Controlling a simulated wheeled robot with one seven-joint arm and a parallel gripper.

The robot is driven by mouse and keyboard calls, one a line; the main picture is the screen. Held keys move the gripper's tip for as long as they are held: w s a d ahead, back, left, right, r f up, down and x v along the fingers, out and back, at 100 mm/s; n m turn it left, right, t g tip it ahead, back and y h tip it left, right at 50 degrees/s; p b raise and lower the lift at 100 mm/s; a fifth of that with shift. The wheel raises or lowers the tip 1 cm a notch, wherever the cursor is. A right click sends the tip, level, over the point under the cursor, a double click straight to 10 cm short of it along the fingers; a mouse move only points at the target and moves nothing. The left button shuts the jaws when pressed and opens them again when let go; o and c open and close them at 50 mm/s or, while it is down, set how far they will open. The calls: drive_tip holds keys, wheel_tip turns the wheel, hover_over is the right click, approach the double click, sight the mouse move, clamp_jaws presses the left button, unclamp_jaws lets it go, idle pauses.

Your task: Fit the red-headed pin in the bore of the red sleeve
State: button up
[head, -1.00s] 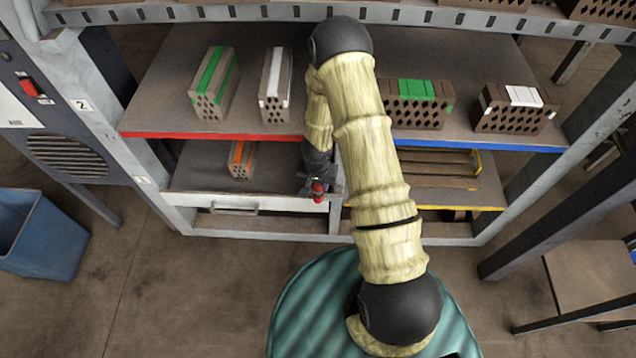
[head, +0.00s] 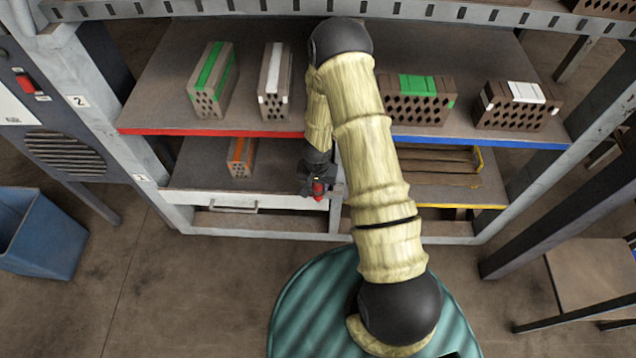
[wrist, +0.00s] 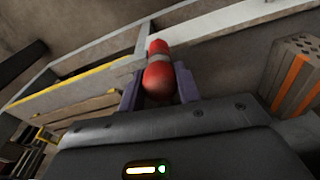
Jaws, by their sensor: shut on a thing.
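My gripper (wrist: 157,90) is shut on the red-headed pin, with one finger on each side of its rounded red head (wrist: 158,82). Beyond the head is a pale grey band, then a second red part (wrist: 158,47) in line with it. I cannot tell whether this far part is the red sleeve or part of the pin, so any fit in the bore is unclear. In the head view my gripper (head: 314,186) is at the front edge of the lower shelf, by the middle post, with red showing at its tip.
An orange-striped hollow brick (head: 241,157) stands on the lower shelf left of my gripper. Green-marked (head: 212,80) and white-marked (head: 275,82) bricks stand on the red-edged shelf above. A white drawer front (head: 235,201) lies below. A blue bin (head: 40,235) stands at left.

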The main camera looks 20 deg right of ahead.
drive_tip(key=shift+f+b, duration=0.3)
drive_tip(key=shift+f, duration=0.1)
drive_tip(key=o, duration=1.1)
drive_tip(key=r+p, duration=0.1)
drive_tip(key=r, duration=0.4)
drive_tip(key=s+r+p, duration=0.1)
drive_tip(key=r+p, duration=0.1)
drive_tip(key=r, duration=0.4)
drive_tip(key=s+a+r+p, duration=0.1)
drive_tip(key=r+p, duration=0.1)
drive_tip(key=r, duration=0.4)
drive_tip(key=shift+r, duration=0.15)
drive_tip(key=shift+r, duration=0.1)
drive_tip(key=s+r+n+p, duration=0.1)
drive_tip(key=s+r, duration=0.3)
drive_tip(key=r, duration=0.3)
drive_tip(key=s+r+n+t+p, duration=0.1)
drive_tip(key=s+r, duration=0.3)
drive_tip(key=r, duration=0.4)
drive_tip(key=s+d+r+n+p, duration=0.1)
drive_tip(key=s+r+n+p, duration=0.1)
drive_tip(key=r, duration=0.5)
drive_tip(key=shift+s+r+n+y+p, duration=0.15)
drive_tip(key=shift+s+n+p, duration=0.1)
drive_tip(key=shift+s, duration=0.35)
drive_tip(key=shift+s+r+n+y+p, duration=0.15)
drive_tip(key=shift+s+n, duration=0.1)
drive_tip(key=shift+s, duration=0.35)
